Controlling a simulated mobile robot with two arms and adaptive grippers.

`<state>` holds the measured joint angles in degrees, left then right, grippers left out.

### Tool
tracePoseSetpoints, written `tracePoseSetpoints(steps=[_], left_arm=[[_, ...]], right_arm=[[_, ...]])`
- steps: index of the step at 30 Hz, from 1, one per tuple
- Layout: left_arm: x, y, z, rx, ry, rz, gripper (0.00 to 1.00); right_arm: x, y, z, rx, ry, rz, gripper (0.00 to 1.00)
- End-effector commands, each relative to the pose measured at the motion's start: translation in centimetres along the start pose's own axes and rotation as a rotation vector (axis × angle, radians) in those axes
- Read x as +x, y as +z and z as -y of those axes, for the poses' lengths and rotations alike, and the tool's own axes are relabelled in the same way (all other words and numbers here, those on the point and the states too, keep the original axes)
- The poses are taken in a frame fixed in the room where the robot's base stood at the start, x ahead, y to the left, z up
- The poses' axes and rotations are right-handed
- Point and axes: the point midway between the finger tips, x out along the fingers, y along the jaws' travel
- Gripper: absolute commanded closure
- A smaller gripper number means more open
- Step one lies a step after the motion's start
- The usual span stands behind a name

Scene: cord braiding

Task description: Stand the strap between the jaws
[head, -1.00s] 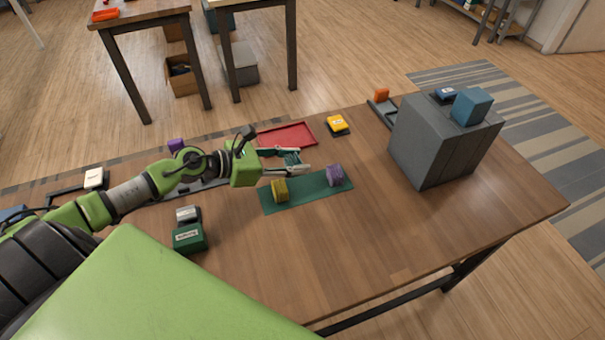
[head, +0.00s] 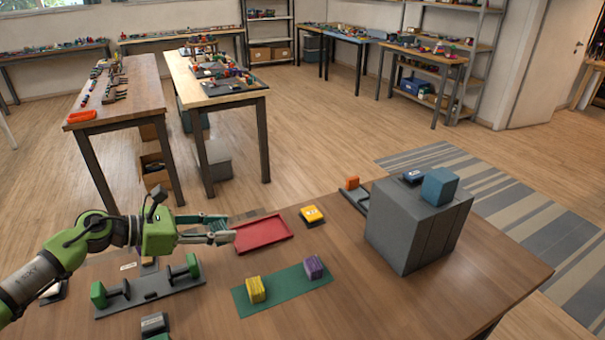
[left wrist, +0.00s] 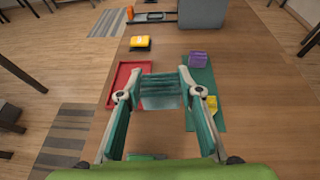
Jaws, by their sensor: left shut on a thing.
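My left gripper (head: 222,231) is held above the table beside the left end of the red tray. It is shut on a teal strap (head: 214,219), which also shows between the fingertips in the left wrist view (left wrist: 160,92). The strap is clear of the table; its exact tilt is hard to tell. A gap lies between the jaws. My right gripper is not in view.
A green mat (head: 283,290) carries a yellow block (head: 255,290) and a purple block (head: 313,267). The red tray (head: 263,233) looks empty. A yellow box (head: 311,215) and a large grey block (head: 418,230) stand farther right. Wood in front of the mat is clear.

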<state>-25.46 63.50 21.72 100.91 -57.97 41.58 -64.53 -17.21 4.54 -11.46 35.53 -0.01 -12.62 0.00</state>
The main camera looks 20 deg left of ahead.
Motion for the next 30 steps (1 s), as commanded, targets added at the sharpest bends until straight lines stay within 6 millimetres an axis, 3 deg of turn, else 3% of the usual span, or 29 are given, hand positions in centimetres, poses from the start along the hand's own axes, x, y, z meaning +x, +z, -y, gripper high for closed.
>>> tracePoseSetpoints(steps=[5,8,11,21,24,30], left_arm=[[0.1,0.0,0.4,0.0,-0.008,0.0,0.88],[0.6,0.2,2.0,0.004,-0.034,0.001,0.88],[1.4,0.5,4.9,0.012,-0.08,0.001,0.88],[3.3,2.7,17.5,0.073,-0.24,-0.002,0.88],[3.4,3.4,20.0,0.092,-0.26,0.0,0.88],[3.3,4.1,22.4,0.113,-0.275,0.002,0.88]], right_arm=[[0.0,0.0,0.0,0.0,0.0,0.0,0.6],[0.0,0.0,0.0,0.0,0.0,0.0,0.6],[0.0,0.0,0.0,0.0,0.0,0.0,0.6],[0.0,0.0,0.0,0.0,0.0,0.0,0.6],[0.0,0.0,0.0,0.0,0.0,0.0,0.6],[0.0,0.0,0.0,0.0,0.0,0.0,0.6]])
